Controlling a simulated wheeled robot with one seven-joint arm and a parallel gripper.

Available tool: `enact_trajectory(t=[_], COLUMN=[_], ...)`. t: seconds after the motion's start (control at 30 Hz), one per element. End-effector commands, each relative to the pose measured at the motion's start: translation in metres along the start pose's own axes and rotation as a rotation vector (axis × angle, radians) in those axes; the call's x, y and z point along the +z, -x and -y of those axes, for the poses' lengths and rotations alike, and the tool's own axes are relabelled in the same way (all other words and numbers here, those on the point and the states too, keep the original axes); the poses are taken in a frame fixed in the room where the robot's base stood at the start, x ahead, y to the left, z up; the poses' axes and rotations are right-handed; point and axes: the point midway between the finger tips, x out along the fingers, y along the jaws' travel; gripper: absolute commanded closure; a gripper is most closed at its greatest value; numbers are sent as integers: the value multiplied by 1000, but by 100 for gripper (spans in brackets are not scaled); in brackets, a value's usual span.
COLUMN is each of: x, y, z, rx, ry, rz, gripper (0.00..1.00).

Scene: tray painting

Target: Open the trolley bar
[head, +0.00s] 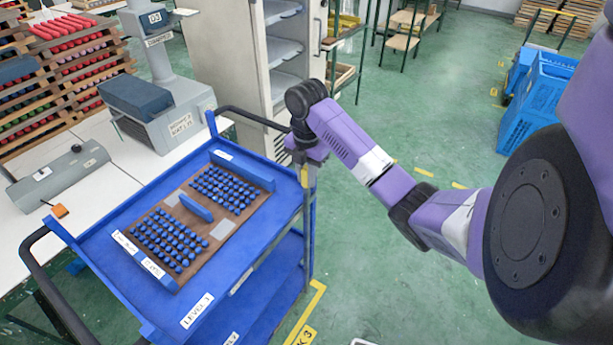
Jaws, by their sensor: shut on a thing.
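The blue trolley (200,315) stands in the middle left with its top shelf labelled "LEVEL 1". My purple arm reaches in from the right, and my gripper (304,165) is at the trolley's far right corner post. The gripper is shut on the trolley bar there; a short yellowish part (305,178) shows just below it. The fingers and most of the bar's gripped part are hidden by the wrist. The exact contact cannot be made out.
A brown board (222,228) with blue knobs in two groups lies on the trolley. Black handles (250,116) stick out at its ends. A white table with a grey machine (170,125) stands left, an open cabinet (225,65) behind. Blue crates (540,95) stand right; green floor between is free.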

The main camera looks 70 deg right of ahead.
Motion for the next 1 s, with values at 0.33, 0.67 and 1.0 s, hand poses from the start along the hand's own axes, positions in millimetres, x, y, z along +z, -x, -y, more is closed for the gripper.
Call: enact_trajectory(t=[0.33, 0.67, 1.0], x=[0, 0, 29], y=[0, 0, -3], z=[0, 0, -6], rx=[0, 0, -2], ry=[-1, -1, -3], rz=[1, 1, 5], gripper=[100, 100, 100])
